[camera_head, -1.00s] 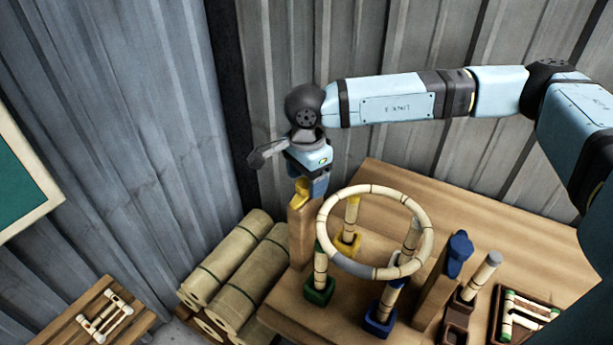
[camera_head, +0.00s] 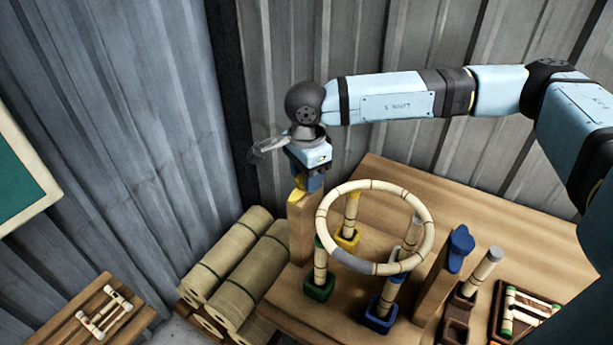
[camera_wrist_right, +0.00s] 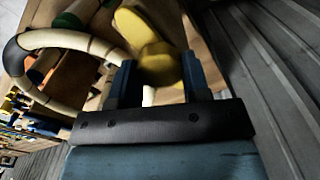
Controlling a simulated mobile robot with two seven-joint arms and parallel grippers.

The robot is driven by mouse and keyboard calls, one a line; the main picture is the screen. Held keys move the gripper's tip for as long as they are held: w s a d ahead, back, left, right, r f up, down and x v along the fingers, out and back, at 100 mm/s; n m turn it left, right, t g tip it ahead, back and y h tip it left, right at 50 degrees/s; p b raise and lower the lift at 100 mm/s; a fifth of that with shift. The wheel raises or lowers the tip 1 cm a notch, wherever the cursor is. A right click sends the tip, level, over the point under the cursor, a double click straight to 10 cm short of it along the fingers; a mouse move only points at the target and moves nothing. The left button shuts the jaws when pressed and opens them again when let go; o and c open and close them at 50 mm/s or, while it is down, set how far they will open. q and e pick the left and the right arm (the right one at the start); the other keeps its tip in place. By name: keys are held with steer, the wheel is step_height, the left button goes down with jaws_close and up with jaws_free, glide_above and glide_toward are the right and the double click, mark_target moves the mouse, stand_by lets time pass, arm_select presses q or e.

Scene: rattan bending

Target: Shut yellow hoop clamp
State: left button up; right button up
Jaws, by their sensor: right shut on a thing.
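The yellow hoop clamp (camera_head: 299,189) sits on top of a wooden post (camera_head: 302,228) at the left end of the workbench. It is partly hidden by my right gripper (camera_head: 314,186). In the right wrist view the yellow clamp (camera_wrist_right: 158,62) has a rounded knob and a longer lobe, and lies between the two blue fingers of my right gripper (camera_wrist_right: 159,80). That gripper is shut on it. The rattan hoop (camera_head: 373,185) stands beside the post, with a grey section at its front. My left gripper is not in view.
Short rattan posts stand in yellow (camera_head: 347,237), green (camera_head: 319,287) and blue (camera_head: 381,314) sockets under the hoop. A blue clamp (camera_head: 460,246) tops another wooden post. A tray (camera_head: 497,318) is at right. Rattan rolls (camera_head: 235,262) lie left of the bench. Corrugated walls stand close behind.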

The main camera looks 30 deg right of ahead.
steer(key=m+b, duration=0.3)
steer(key=b, duration=0.1)
steer(key=m+b, duration=0.2)
steer(key=shift+f+m, duration=0.25)
steer(key=shift+m, duration=0.05)
steer(key=shift+m+b, duration=0.75)
steer(key=shift+m, duration=0.15)
steer(key=m+b, duration=0.1)
steer(key=m, duration=0.1)
steer(key=shift+r+m+b, duration=0.1)
steer(key=shift+m+b, duration=0.3)
steer(key=m+b, duration=0.1)
steer(key=m, duration=0.1)
steer(key=shift+r+m, duration=0.1)
steer(key=shift+m, duration=0.2)
steer(key=shift+m+b, duration=0.65)
steer(key=shift+m, duration=0.55)
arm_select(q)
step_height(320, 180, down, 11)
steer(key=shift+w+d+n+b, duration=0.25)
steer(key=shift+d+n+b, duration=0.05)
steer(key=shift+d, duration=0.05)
arm_select(e)
steer(key=shift+r+m, duration=0.15)
steer(key=shift+m, duration=0.85)
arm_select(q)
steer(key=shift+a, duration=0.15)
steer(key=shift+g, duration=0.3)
arm_select(e)
steer(key=o, duration=0.9)
